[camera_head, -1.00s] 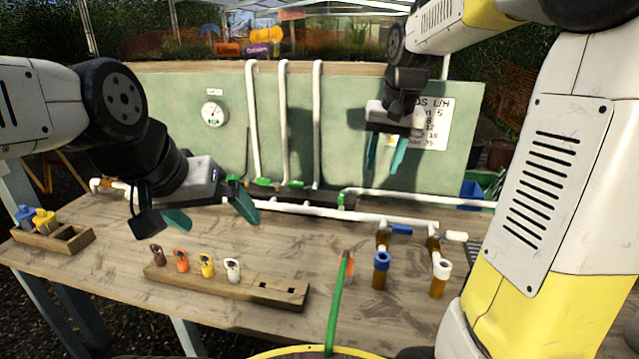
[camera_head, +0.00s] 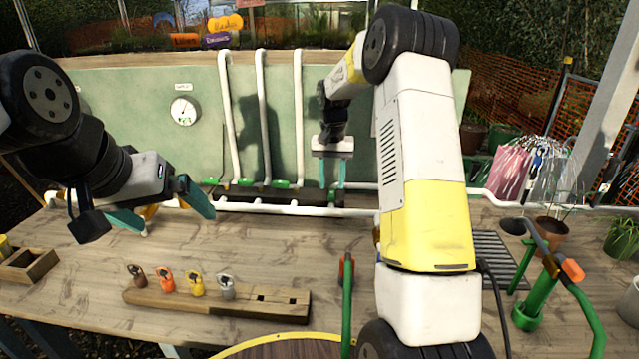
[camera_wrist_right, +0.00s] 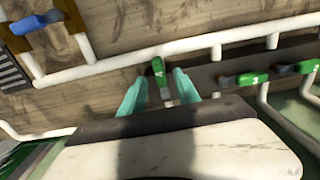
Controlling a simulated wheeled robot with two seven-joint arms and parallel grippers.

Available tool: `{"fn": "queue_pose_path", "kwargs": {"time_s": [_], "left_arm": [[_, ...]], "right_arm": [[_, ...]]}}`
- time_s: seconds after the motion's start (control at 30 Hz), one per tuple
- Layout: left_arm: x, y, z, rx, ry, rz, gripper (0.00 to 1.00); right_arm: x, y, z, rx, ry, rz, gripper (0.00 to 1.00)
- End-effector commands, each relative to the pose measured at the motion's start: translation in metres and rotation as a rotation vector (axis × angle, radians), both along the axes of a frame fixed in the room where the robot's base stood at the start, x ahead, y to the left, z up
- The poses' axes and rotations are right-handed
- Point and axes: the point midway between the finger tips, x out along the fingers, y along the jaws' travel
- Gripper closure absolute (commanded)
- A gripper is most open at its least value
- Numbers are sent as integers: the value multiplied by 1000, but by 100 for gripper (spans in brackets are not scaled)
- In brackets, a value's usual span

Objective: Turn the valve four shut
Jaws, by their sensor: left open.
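Valve four has a green handle marked 4 (camera_wrist_right: 158,69) in the right wrist view. It lies in line with its short white pipe, unlike the neighbouring green handle marked 3 (camera_wrist_right: 250,78), which lies crosswise. My right gripper (camera_wrist_right: 160,82) is open, its teal fingers on either side of handle four; I cannot tell whether they touch it. In the head view the right gripper (camera_head: 331,186) points down at the back of the bench, by the pipe row. My left gripper (camera_head: 165,215) is open and empty above the left of the bench.
A further green handle (camera_wrist_right: 306,66) and a blue handle (camera_wrist_right: 35,22) are near. White pipes (camera_head: 298,120) rise up the green back panel with a gauge (camera_head: 184,111). The middle of the bench is clear.

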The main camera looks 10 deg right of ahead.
Motion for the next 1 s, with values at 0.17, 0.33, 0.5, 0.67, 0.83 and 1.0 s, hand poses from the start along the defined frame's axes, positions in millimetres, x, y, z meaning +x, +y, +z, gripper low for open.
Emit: {"fn": "queue_pose_path", "kwargs": {"time_s": [0.17, 0.33, 0.5, 0.67, 0.83, 1.0], "left_arm": [[0, 0, 0, 0, 0, 0, 2], [0, 0, 0, 0, 0, 0, 2], [0, 0, 0, 0, 0, 0, 2], [0, 0, 0, 0, 0, 0, 2], [0, 0, 0, 0, 0, 0, 2], [0, 0, 0, 0, 0, 0, 2]], "right_arm": [[0, 0, -23, 0, 1, 0, 62], [0, 0, -30, 0, 0, 0, 62], [0, 0, -30, 1, -1, 0, 62], [0, 0, -30, 0, -1, 1, 85], [0, 0, -30, 0, -1, 1, 100], [0, 0, -30, 1, -1, 1, 100]]}}
